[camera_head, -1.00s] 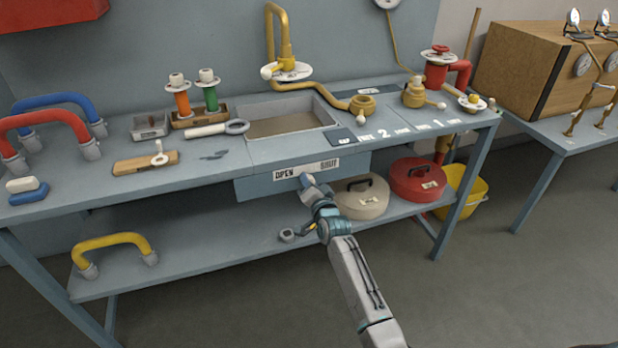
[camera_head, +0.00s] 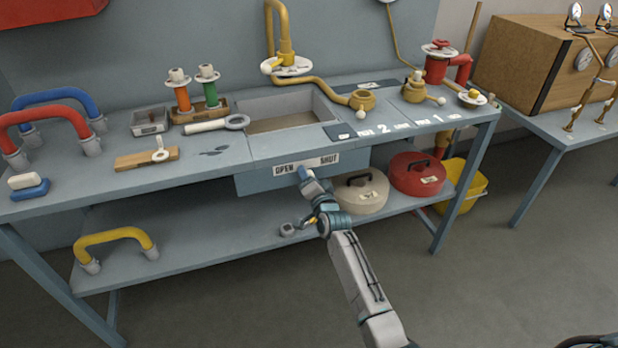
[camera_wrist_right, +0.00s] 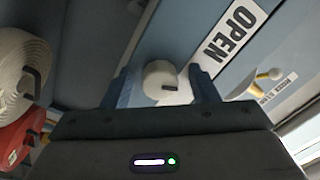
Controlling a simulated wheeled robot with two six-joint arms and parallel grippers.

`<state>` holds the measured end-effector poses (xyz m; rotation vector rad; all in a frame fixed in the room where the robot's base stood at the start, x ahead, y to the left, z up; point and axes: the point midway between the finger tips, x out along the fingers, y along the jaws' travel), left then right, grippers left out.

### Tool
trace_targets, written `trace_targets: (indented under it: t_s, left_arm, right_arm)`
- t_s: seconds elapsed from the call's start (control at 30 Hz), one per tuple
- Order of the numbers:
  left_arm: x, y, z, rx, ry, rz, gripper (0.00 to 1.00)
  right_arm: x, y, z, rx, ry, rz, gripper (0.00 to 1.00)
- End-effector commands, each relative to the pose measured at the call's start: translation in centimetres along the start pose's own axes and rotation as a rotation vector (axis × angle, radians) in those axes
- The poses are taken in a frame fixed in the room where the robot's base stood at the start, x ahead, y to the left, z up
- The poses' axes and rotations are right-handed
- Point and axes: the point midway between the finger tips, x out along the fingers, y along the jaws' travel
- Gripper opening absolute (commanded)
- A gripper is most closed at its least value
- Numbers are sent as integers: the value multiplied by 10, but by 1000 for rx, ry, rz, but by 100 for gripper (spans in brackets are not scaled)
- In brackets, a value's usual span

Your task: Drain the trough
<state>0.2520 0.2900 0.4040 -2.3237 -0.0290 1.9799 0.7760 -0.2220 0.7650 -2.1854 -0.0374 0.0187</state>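The trough (camera_head: 290,123) is a rectangular basin sunk in the bench top. Its floor looks brownish; I cannot tell how much water is in it. Below it, the blue front panel (camera_head: 262,184) carries an OPEN label on the left and a SHUT label on the right. My right gripper (camera_head: 304,172) is at this panel, just under the labels. In the right wrist view its two blue fingers (camera_wrist_right: 163,88) stand apart, with a round white knob (camera_wrist_right: 160,76) showing between them and visible space beside it. The OPEN label (camera_wrist_right: 235,33) is right of the fingers. My left gripper is out of view.
A brass swan-neck pipe (camera_head: 283,35) rises behind the trough. The shelf's left holds a yellow handle (camera_head: 113,238).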

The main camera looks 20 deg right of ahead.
Motion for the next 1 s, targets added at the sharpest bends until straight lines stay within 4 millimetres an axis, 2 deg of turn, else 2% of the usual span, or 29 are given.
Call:
trace_targets:
  t_s: [0.27, 0.37, 0.43, 0.7, 0.83, 1.0]
  left_arm:
    - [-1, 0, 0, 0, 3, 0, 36]
    - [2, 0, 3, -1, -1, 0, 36]
    - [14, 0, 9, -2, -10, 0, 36]
    - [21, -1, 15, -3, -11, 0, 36]
    - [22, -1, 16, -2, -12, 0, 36]
    - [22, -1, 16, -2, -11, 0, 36]
  right_arm:
    - [-7, 0, 0, -1, -1, 1, 54]
    - [-21, 0, 0, -1, -1, 1, 54]
    - [-34, 0, 0, 0, -1, 2, 54]
    - [-84, 1, 0, -1, 0, 1, 54]
    - [-99, 0, 0, 0, 0, 0, 54]
    - [-108, 0, 0, 0, 0, 0, 54]
